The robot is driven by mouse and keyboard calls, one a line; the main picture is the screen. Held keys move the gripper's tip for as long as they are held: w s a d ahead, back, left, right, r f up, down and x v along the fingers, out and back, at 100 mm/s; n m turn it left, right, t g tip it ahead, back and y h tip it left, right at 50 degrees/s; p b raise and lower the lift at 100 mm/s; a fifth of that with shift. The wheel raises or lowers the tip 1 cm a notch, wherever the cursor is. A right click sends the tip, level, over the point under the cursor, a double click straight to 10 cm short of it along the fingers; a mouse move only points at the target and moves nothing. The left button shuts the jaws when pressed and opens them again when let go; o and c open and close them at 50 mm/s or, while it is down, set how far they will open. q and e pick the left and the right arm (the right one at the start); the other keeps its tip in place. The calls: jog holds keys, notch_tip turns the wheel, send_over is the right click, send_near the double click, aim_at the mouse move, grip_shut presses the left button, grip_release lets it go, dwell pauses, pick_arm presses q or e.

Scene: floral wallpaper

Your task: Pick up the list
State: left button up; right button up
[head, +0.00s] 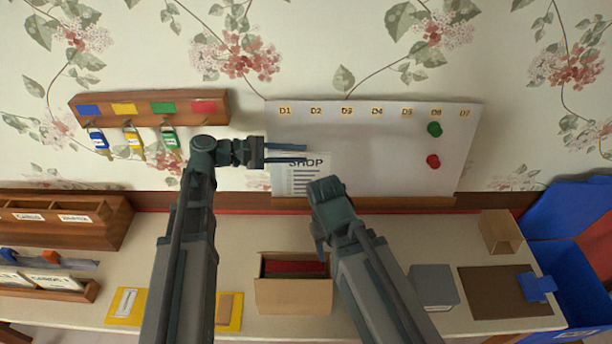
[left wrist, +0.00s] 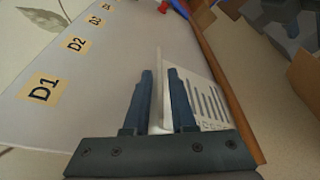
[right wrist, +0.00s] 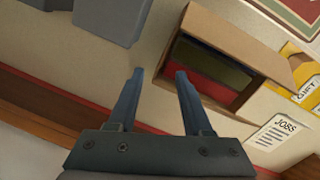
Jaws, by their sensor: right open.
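A white sheet headed SHOP with printed lines (head: 303,176) stands at the lower left of the whiteboard. It also shows in the left wrist view (left wrist: 206,104). My left gripper (head: 303,153) is at the sheet's top edge. In the left wrist view its fingers (left wrist: 160,72) are a small way apart, with a thin pale edge between them; I cannot tell whether they press on it. A second sheet, headed JOBS (right wrist: 276,133), lies near the box in the right wrist view. My right gripper (right wrist: 158,74) is open and empty, above the table.
The whiteboard (head: 380,140) carries labels D1 to D7, a green magnet (head: 434,129) and a red magnet (head: 433,161). An open cardboard box (head: 293,296) sits on the table between my arms. A grey box (head: 433,286) stands to the right. A key rack (head: 150,108) hangs left.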

pick_arm(q)
jog(key=shift+w+d+f, duration=0.15)
jog(key=shift+d, duration=0.5)
jog(key=shift+c, duration=0.3)
grip_shut()
dwell(0.6)
